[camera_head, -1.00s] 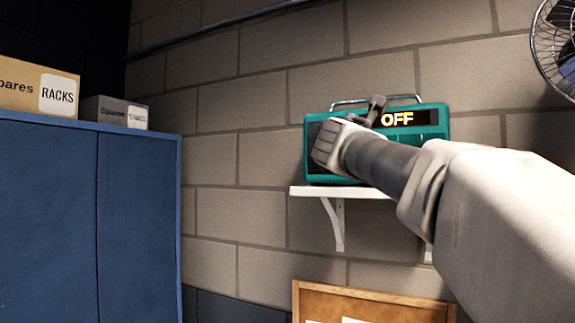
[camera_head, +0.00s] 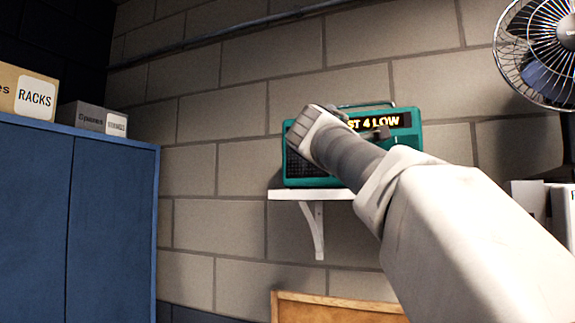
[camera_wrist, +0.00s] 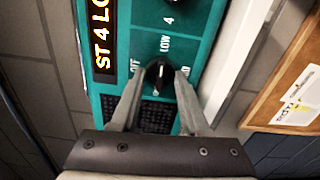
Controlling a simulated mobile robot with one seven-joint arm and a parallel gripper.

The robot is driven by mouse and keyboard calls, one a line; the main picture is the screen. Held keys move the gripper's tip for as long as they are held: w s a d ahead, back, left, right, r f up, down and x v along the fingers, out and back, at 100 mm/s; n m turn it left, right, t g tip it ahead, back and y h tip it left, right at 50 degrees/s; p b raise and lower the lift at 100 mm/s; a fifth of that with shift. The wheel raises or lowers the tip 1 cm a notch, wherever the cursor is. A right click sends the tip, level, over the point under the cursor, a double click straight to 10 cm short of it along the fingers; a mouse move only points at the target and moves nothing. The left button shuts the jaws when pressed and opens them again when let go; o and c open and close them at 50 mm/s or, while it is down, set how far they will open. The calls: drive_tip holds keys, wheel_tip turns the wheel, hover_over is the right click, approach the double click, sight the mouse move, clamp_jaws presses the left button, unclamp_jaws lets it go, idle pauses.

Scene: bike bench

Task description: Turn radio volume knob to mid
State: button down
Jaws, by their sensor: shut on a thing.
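The teal radio (camera_head: 300,172) stands on a white wall shelf, partly hidden behind my arm in the head view. Its display reads "ST 4 LOW", with the first part covered. In the wrist view the radio (camera_wrist: 205,25) fills the middle, with the lit display (camera_wrist: 103,40) at left. The black volume knob (camera_wrist: 158,76) sits between my two fingertips, with "LOW" printed by it and other labels partly covered. A second knob (camera_wrist: 160,10) marked 4 is above it. My gripper (camera_wrist: 158,82) is shut on the volume knob. In the head view the fingers are mostly hidden by my arm.
The white shelf (camera_head: 290,195) holds the radio. A cork board (camera_head: 330,308) hangs below it. A fan (camera_head: 545,50) is at upper right. A blue cabinet (camera_head: 110,220) with boxes on top stands at left.

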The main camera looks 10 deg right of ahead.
drive_tip(key=shift+s+d+r+m+b, duration=0.1)
drive_tip(key=shift+m+b, duration=1.25)
drive_tip(key=shift+m, duration=3.2)
drive_tip(key=shift+d+r+m+b, duration=0.1)
drive_tip(key=shift+m+b, duration=1.25)
drive_tip(key=shift+m, duration=3.2)
drive_tip(key=shift+c, duration=2.1)
unclamp_jaws()
